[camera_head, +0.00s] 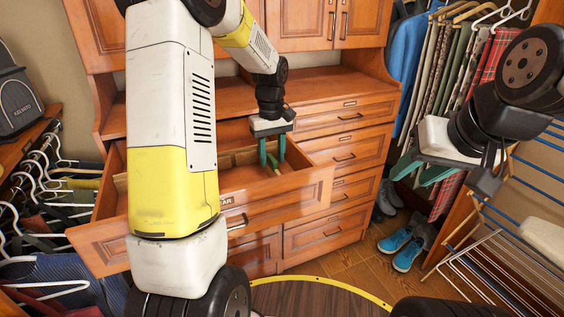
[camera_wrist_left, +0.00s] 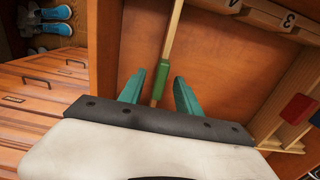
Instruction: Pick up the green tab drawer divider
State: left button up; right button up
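The green tab drawer divider (camera_wrist_left: 162,80) is a thin wooden strip with a green tab, seen in the left wrist view inside the open drawer. My left gripper (camera_wrist_left: 160,88) is open, its two green fingers on either side of the green tab with a gap to each. In the head view my left gripper (camera_head: 272,153) points down into the open drawer (camera_head: 312,192), and the divider shows only in small part by its fingers. My right gripper (camera_head: 421,172) is at the right in the air, away from the drawer, its green fingers apart, with nothing seen between them.
In the left wrist view a red tab (camera_wrist_left: 298,108) sits on wooden pieces at the drawer's right side, and a numbered wooden piece (camera_wrist_left: 268,14) lies at the top. The drawer walls surround my left gripper. Blue shoes (camera_head: 401,246) stand on the floor at right.

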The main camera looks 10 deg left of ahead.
pick_arm(q)
jog(key=shift+f, duration=0.65)
grip_shut()
jog(key=shift+r, duration=0.1)
